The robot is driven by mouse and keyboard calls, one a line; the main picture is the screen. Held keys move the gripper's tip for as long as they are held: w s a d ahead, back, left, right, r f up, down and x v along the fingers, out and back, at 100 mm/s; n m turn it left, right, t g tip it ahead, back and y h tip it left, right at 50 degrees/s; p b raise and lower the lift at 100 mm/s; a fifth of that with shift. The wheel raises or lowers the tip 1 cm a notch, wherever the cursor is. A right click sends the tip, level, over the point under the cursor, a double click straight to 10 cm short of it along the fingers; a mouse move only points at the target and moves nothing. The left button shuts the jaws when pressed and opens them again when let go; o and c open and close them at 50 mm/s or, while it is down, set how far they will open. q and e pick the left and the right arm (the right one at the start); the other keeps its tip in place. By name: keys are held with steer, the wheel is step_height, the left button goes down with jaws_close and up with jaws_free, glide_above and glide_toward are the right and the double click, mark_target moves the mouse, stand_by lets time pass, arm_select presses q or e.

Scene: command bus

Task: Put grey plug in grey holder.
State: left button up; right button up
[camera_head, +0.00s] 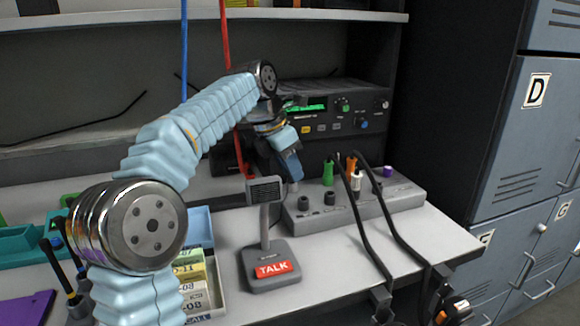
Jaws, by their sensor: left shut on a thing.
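My left gripper (291,172) reaches in from the left and points down above the left end of the grey socket box (390,206). It is shut on a small grey thing (293,187), probably the grey plug, which is mostly hidden by the fingers. The box carries a row of round holders. Two dark grey round ones (330,198) show near its left end, and I cannot tell which is the grey holder. The plug's tip appears close above or behind the box's left end; contact cannot be told.
Green (328,174), white (356,181), orange and purple (387,171) plugs stand in the box. Two black cables run to the front edge. A TALK microphone (270,262) stands in front. A radio (335,115) is behind; a tray of labelled cards (190,270) is left.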

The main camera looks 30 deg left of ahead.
arm_select(q)
steer(key=shift+f, duration=0.3)
stand_by(0.5)
steer(key=o, duration=0.9)
steer(key=shift+r, duration=0.1)
steer(key=shift+r+p, duration=0.5)
steer(key=shift+r, duration=3.4)
